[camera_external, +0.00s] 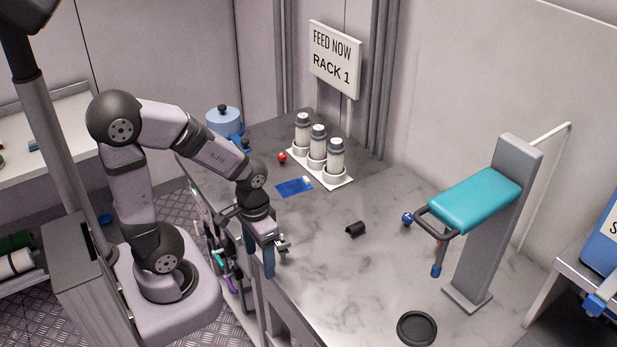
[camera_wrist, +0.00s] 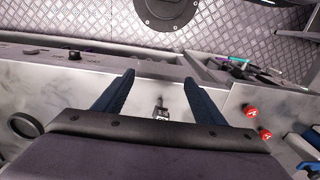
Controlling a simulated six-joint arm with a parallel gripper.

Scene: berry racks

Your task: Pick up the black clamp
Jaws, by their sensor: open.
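A small black curved piece (camera_external: 356,229) lies on the marbled worktop, right of my gripper in the external view; I take it for the black clamp, but its shape is too small to be sure. My gripper (camera_external: 259,263) points down near the worktop's front edge, apart from that piece. Its two blue fingers are spread with nothing between them, as the wrist view also shows (camera_wrist: 159,78). A small metallic and dark fitting (camera_wrist: 161,111) appears between the fingers in the wrist view, and I cannot tell what it is.
Several things stand on the worktop (camera_external: 330,270): a white rack (camera_external: 331,180) with three capped tubes, a red ball (camera_external: 282,158), a blue card (camera_external: 294,187), a blue ball (camera_external: 407,218), a black round dish (camera_external: 417,328), and a grey post (camera_external: 490,230) with a teal pad.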

